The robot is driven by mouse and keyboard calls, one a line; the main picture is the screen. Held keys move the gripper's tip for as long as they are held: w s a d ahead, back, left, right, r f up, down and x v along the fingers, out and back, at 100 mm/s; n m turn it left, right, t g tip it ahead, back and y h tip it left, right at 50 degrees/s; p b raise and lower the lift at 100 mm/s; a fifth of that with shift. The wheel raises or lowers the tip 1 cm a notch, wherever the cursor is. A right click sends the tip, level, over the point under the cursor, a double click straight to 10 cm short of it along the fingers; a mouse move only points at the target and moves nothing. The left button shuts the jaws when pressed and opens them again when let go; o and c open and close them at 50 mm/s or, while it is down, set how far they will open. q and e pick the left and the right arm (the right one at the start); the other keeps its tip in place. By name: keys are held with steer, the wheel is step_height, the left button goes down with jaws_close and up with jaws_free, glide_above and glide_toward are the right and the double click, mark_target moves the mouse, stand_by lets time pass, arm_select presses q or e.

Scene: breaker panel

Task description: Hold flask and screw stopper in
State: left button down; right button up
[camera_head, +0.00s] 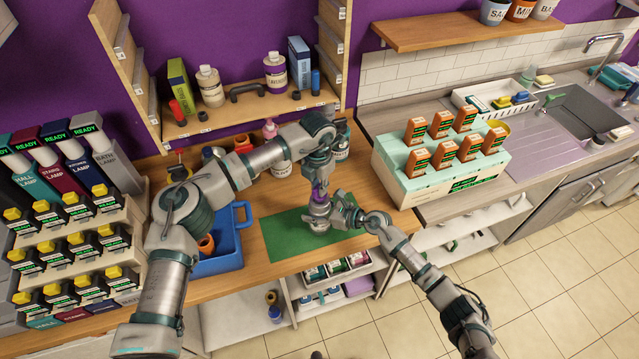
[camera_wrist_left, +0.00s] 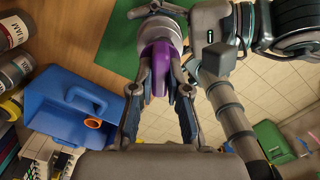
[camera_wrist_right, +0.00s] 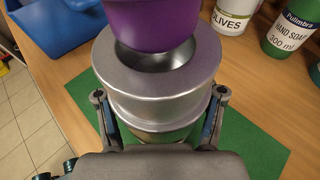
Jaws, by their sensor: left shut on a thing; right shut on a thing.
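The flask (camera_wrist_right: 158,88) is a silver metal cylinder standing upright on a green mat (camera_head: 283,236). My right gripper (camera_wrist_right: 160,108) is shut around its body from the front. The purple stopper (camera_wrist_left: 160,66) is in my left gripper (camera_wrist_left: 160,92), which is shut on it from above. In the right wrist view the stopper (camera_wrist_right: 152,22) is over the flask's open mouth, and part of the recessed rim shows below it. I cannot tell whether the stopper touches the flask. In the head view the flask (camera_head: 319,208) is partly covered by my right gripper.
A blue bin (camera_head: 222,258) stands left of the mat, with an orange cup in it. Olives and hand soap containers (camera_wrist_right: 232,14) stand behind the flask. A box of orange cartons (camera_head: 441,178) is to the right. A shelf (camera_head: 252,111) rises behind.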

arm_select(q)
steer(key=shift+f, duration=1.25)
steer(key=m, duration=0.3)
steer(key=shift+m, duration=0.3)
steer(key=m, duration=0.2)
steer(key=shift+m, duration=0.4)
steer(key=shift+m, duration=0.9)
steer(key=shift+w+m, duration=0.1)
steer(key=shift+m, duration=0.6)
